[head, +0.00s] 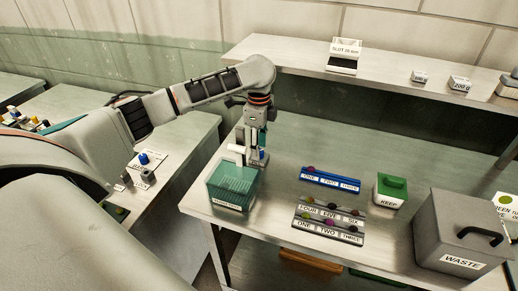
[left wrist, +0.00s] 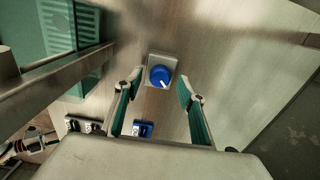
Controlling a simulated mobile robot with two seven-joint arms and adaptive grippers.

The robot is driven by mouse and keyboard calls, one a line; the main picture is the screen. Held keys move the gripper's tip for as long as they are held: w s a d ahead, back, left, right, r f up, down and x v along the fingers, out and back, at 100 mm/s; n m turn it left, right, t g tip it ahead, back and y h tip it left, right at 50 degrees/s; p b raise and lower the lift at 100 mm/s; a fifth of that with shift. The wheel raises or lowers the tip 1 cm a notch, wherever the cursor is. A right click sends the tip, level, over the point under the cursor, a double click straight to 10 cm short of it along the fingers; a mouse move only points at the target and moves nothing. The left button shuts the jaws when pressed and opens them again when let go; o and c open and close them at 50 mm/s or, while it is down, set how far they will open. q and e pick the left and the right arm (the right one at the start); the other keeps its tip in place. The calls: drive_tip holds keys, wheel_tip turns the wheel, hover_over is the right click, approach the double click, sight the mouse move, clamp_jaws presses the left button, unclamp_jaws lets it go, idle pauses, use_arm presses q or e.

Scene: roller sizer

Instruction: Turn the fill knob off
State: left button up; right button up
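A blue round knob (left wrist: 160,76) with a white pointer mark sits on a small grey square plate in the left wrist view. Its pointer aims toward the lower right of that view. My left gripper (left wrist: 158,100) is open, its green-padded fingers apart on either side of the knob's line, with nothing between them. In the head view my left gripper (head: 257,157) points down at the table beside the green bin, largely hiding the knob. I cannot read a label for this knob. My right gripper is not in view.
A green ribbed bin (head: 232,186) stands close to my left gripper. To the right are a blue labelled rack (head: 329,187), grey racks, a green KEEP box (head: 390,190) and a grey WASTE box (head: 440,240). Another blue knob (head: 144,158) is on the left bench. A shelf overhangs behind.

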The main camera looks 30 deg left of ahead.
use_arm(q)
drive_tip(key=shift+f, duration=0.65)
drive_tip(key=c, duration=1.1)
drive_tip(key=shift+c, duration=0.2)
